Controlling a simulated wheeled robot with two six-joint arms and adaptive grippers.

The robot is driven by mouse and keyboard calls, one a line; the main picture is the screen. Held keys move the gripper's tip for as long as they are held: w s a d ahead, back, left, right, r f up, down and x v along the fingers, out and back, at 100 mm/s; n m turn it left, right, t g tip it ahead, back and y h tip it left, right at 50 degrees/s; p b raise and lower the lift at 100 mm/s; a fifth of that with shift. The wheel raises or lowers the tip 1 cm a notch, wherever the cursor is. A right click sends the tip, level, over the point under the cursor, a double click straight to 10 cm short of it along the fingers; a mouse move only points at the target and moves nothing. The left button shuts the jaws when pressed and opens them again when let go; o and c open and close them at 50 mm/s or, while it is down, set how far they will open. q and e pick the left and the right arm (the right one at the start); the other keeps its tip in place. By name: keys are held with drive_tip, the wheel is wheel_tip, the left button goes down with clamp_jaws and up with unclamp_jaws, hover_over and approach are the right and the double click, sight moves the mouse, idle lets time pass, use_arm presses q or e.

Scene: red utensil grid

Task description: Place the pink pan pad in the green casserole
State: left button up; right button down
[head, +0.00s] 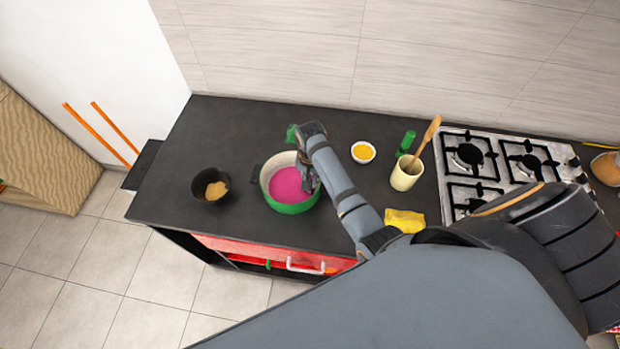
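The green casserole (290,209) stands on the dark counter, left of the middle in the head view. It has a pale inner wall and a dark handle at its left. The pink pan pad (286,184) shows inside the casserole, over its bottom. My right gripper (309,184) points down at the right side of the casserole, at the pad's right edge, and hides part of the rim. I cannot tell whether its fingers are open or shut, or whether they touch the pad. My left gripper is not in view.
A dark bowl (202,184) with tan contents stands left of the casserole. Right of my forearm are a small white bowl (363,152), a cream utensil cup (404,176), a green bottle (406,141), a yellow cloth (405,220) and the gas hob (493,150).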

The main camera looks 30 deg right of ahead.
drive_tip(key=shift+d+f, duration=0.1)
drive_tip(key=c, duration=1.7)
unclamp_jaws()
drive_tip(key=shift+o, duration=0.2)
wheel_tip(320, 180, up, 12)
